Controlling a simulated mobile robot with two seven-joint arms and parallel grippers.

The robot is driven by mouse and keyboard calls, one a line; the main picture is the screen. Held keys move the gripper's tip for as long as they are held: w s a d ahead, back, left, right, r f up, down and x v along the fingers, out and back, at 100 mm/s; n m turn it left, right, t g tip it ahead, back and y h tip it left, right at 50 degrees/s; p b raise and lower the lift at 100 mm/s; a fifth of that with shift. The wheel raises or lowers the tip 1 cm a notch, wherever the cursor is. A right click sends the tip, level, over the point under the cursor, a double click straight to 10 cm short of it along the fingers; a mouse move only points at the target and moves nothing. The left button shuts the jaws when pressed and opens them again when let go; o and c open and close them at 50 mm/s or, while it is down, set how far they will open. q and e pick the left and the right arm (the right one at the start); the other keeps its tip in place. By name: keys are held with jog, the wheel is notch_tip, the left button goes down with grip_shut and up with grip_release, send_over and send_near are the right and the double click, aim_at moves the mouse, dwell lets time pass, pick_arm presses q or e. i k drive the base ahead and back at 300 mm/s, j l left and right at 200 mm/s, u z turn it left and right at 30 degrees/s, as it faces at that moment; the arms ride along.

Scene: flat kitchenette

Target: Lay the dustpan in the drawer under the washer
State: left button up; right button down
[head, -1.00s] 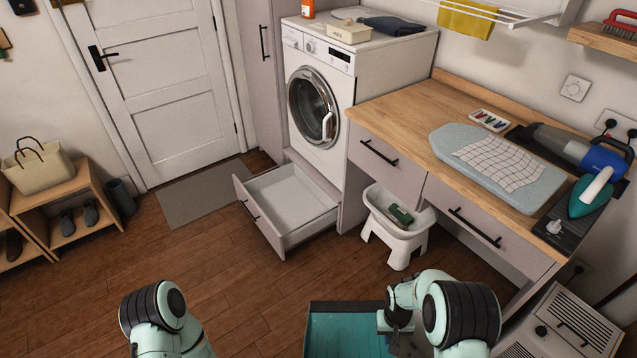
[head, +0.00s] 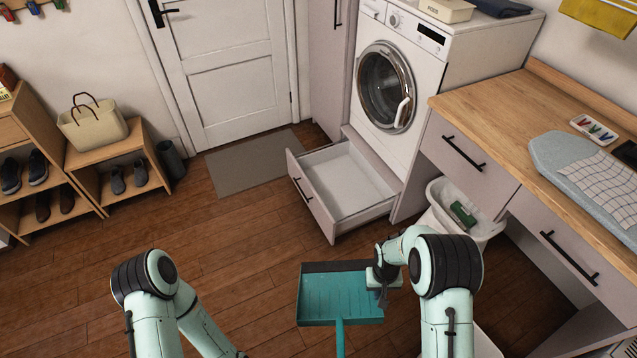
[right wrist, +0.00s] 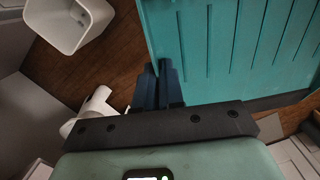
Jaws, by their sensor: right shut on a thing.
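The teal dustpan (head: 338,295) is held out in front of me in the head view, its pan level and its handle pointing back toward me. My right gripper (head: 381,291) is shut on the pan's right edge. In the right wrist view the dustpan (right wrist: 235,50) fills the upper right, and the gripper's dark fingers (right wrist: 158,85) meet at its edge. The drawer (head: 345,188) under the washer (head: 392,90) is pulled out and looks empty. It lies beyond the dustpan. My left arm shows at lower left, but its gripper is out of view.
A white tub (head: 468,207) with a green item stands right of the drawer under the wooden counter (head: 500,110). A grey mat (head: 258,163) lies before the door. Shoe shelves (head: 110,165) and a dark bin (head: 170,160) are at left. The floor between is clear.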

aim_at(333, 184)
jog(key=i+j+u, duration=0.55)
jog(key=i+u, duration=0.3)
jog(key=i+j, duration=0.1)
jog(key=i, duration=0.55)
jog(key=i+j, duration=0.1)
jog(key=i, duration=0.6)
jog(key=i+z, duration=0.6)
jog(key=z, duration=0.15)
jog(key=i+z, duration=0.9)
jog(key=z, duration=0.25)
